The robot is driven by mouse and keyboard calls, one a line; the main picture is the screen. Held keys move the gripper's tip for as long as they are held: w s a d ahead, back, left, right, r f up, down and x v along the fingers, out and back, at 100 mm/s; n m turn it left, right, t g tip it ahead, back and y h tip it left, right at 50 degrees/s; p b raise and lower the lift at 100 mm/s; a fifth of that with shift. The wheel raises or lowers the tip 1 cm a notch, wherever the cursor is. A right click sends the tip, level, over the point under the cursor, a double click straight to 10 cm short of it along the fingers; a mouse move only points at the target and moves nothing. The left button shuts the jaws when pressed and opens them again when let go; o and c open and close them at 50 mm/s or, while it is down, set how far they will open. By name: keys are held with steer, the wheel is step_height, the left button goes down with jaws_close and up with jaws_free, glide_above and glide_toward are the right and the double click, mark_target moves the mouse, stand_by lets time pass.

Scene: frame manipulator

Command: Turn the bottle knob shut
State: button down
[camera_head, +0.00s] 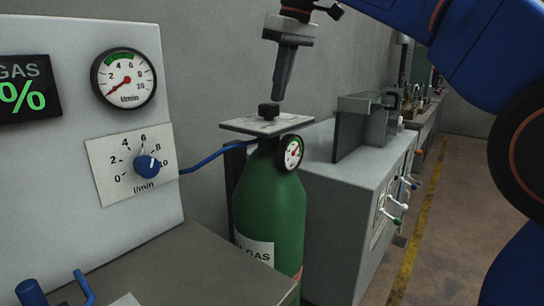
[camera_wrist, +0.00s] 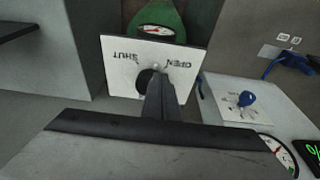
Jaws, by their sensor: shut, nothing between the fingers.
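The green gas bottle (camera_head: 270,205) stands upright beside the grey bench. A flat plate (camera_head: 238,124) sits on its top, with a small black knob (camera_head: 268,110) in the middle. In the wrist view the plate (camera_wrist: 118,74) carries the words SHUT and OPEN, upside down. The knob (camera_wrist: 146,79) is partly hidden there behind my fingers, and I cannot tell its exact setting. My gripper (camera_head: 279,97) points down with its fingers together and empty, close above the knob. I cannot tell whether it touches. My gripper also shows in the wrist view (camera_wrist: 165,100).
A small gauge (camera_head: 290,152) is on the bottle. A blue hose (camera_head: 208,159) runs to the panel (camera_head: 70,155), which has a blue dial knob (camera_head: 147,166) and a larger gauge (camera_head: 125,79). A grey cabinet (camera_head: 345,190) stands right of the bottle. The floor (camera_head: 455,215) further right is clear.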

steer(key=shift+f, duration=1.25)
steer(key=shift+w+d, duration=0.65)
steer(key=shift+d, duration=0.05)
steer(key=shift+w+d, duration=0.35)
steer(key=shift+w, duration=0.4)
steer(key=shift+d, duration=0.15)
stand_by(0.5)
steer(key=shift+s+d, duration=0.1)
steer(key=shift+d, duration=0.1)
step_height(320, 180, up, 6)
stand_by(0.6)
